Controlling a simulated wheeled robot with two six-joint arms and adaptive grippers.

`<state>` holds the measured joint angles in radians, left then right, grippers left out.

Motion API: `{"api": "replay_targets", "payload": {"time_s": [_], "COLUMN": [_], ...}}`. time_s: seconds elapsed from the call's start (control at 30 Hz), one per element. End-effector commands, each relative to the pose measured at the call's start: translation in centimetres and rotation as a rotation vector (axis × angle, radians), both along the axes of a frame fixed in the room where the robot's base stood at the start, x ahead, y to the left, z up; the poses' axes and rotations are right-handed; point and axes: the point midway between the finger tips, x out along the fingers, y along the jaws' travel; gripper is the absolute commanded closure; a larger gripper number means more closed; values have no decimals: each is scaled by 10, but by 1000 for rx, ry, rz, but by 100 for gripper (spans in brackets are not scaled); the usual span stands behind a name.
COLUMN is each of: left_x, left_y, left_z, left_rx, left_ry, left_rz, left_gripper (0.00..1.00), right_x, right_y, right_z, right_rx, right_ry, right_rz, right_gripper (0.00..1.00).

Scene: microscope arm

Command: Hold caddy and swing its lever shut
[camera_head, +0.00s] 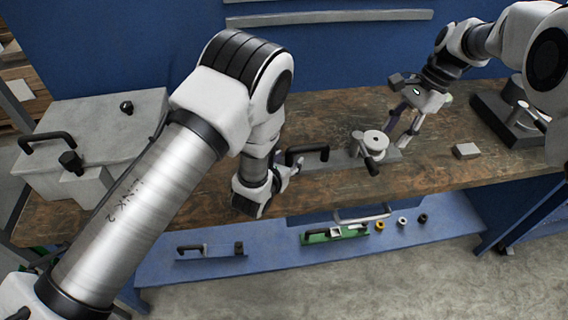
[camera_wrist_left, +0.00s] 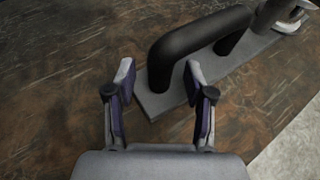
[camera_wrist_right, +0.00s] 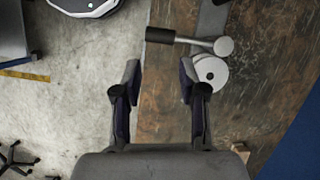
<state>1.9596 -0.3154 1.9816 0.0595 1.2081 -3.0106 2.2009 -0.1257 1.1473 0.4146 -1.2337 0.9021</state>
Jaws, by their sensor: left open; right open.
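The caddy is a flat grey base (camera_head: 340,160) on the brown bench, with a black arched handle (camera_head: 307,153) at its left end. Its right end has a round grey hub (camera_head: 374,138) and a lever with a black grip (camera_head: 372,165). My left gripper (camera_head: 284,166) is open at the handle end. In the left wrist view, the handle's near post (camera_wrist_left: 159,72) appears between the open fingers (camera_wrist_left: 160,85); contact cannot be told. My right gripper (camera_head: 404,126) is open and empty, just right of the hub. In the right wrist view, the lever's black grip (camera_wrist_right: 160,35) points left, beyond the fingertips.
A large grey box (camera_head: 95,115) with a black handle stands at the bench's left. A small grey block (camera_head: 466,151) and a dark-based device (camera_head: 510,120) are at the right. A blue lower shelf (camera_head: 280,262) holds a green-based item (camera_head: 335,235) and small parts.

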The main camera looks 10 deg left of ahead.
Motion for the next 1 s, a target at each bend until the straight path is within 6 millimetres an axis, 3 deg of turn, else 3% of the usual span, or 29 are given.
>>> {"api": "replay_targets", "payload": {"time_s": [0.13, 0.27, 0.3, 0.4, 0.43, 0.53, 0.77, 1.0], "left_x": [0, 0, 0, -1, -1, -1, -1, -1], "left_y": [0, 0, 0, 0, 0, 0, 0, 0], "left_z": [0, 0, 0, 0, 0, 0, 0, -1], "left_rx": [0, 0, 0, 0, 0, 0, 0, 0], "left_ry": [1, 1, 1, 1, 1, 1, 2, 2], "left_rz": [0, 0, 0, 0, 0, -1, -1, -1], "left_gripper": [50, 96, 100, 100, 100, 100, 100, 100], "right_x": [0, 0, 0, 0, 0, 0, 0, 1], "right_y": [0, 0, 0, 0, 0, 0, 0, 2], "right_z": [0, 0, 0, 0, 0, 0, 0, -2], "right_rx": [0, 0, 0, 0, 0, 0, 24, 145], "right_ry": [0, 0, 0, 0, 0, 0, -42, -243], "right_rz": [0, 0, 0, 0, 0, 0, 128, 726], "right_gripper": [58, 58, 58, 58, 65, 100, 100, 100]}}
